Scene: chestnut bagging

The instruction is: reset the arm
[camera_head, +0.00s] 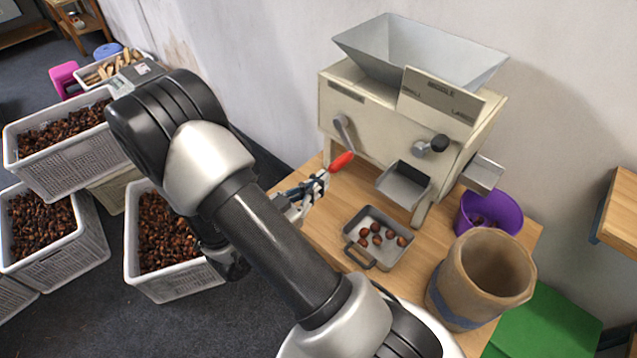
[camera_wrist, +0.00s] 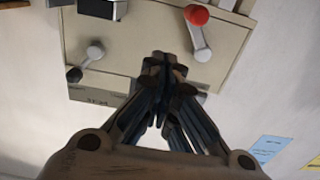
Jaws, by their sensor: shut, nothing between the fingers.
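My gripper (camera_head: 322,178) is shut and empty in the head view, just left of the red-handled lever (camera_head: 341,161) of the sorting machine. I cannot tell whether it touches the lever. In the wrist view my gripper (camera_wrist: 164,62) has its fingertips together in front of the cream machine (camera_wrist: 120,25), with the red knob (camera_wrist: 196,14) to the upper right. The machine (camera_head: 345,95) stands on the wooden table with a grey hopper (camera_head: 420,50) on top. My arm crosses the head view diagonally and hides part of the table.
A metal tray (camera_head: 393,252) with several chestnuts sits before the machine. A brown sack (camera_head: 455,290) and a purple bucket (camera_head: 513,216) stand to the right. White crates (camera_head: 70,178) of chestnuts are on the left. A wall is behind the machine.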

